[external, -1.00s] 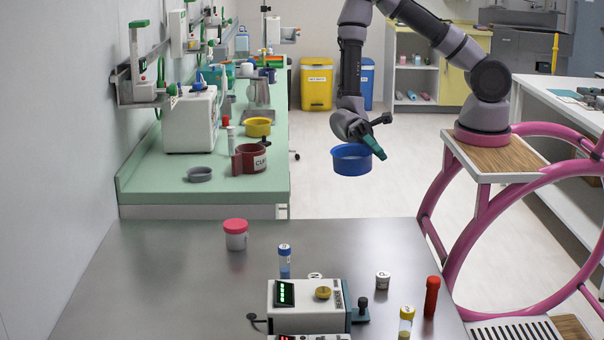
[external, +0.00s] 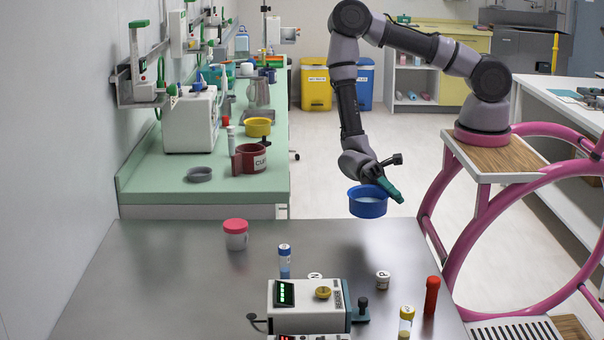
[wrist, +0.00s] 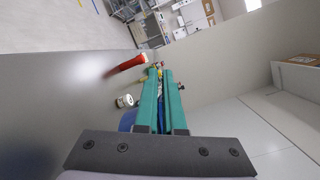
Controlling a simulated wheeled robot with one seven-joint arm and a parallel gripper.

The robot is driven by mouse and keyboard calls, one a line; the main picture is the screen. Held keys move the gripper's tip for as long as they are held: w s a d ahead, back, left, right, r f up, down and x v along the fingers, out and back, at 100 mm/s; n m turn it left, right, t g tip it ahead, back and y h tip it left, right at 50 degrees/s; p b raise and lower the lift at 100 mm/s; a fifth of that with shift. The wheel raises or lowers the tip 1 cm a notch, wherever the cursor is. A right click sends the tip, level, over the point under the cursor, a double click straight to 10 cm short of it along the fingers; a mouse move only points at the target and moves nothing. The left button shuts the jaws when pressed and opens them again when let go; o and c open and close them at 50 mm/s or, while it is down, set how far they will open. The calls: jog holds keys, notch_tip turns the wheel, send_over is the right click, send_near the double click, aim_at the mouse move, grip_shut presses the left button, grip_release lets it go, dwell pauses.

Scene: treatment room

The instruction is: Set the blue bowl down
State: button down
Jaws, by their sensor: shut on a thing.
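The blue bowl (external: 368,205) hangs upright from my gripper (external: 388,191), beside the far right part of the grey metal table (external: 190,290). My gripper's green fingers are shut on the bowl's rim. In the wrist view the green fingers (wrist: 161,92) lie close together. A strip of the blue bowl (wrist: 127,121) shows to their left, and the rest is hidden behind them. I cannot tell whether the bowl is over the table edge or just beyond it.
On the table stand a red-lidded jar (external: 235,236), a blue-capped tube (external: 284,262), a white device (external: 305,308), a small white jar (external: 383,280), a red tube (external: 431,296) and a yellow-capped vial (external: 406,320). The table's far middle is clear.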

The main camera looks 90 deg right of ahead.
notch_tip(320, 180, down, 10)
jog(key=shift+r, duration=0.1)
dwell(0.4)
jog(key=c, duration=1)
grip_release()
jog(key=shift+d, duration=0.1)
jog(key=v, duration=1.1)
jog(key=shift+w+d, duration=0.15)
jog(key=shift+d, duration=0.2)
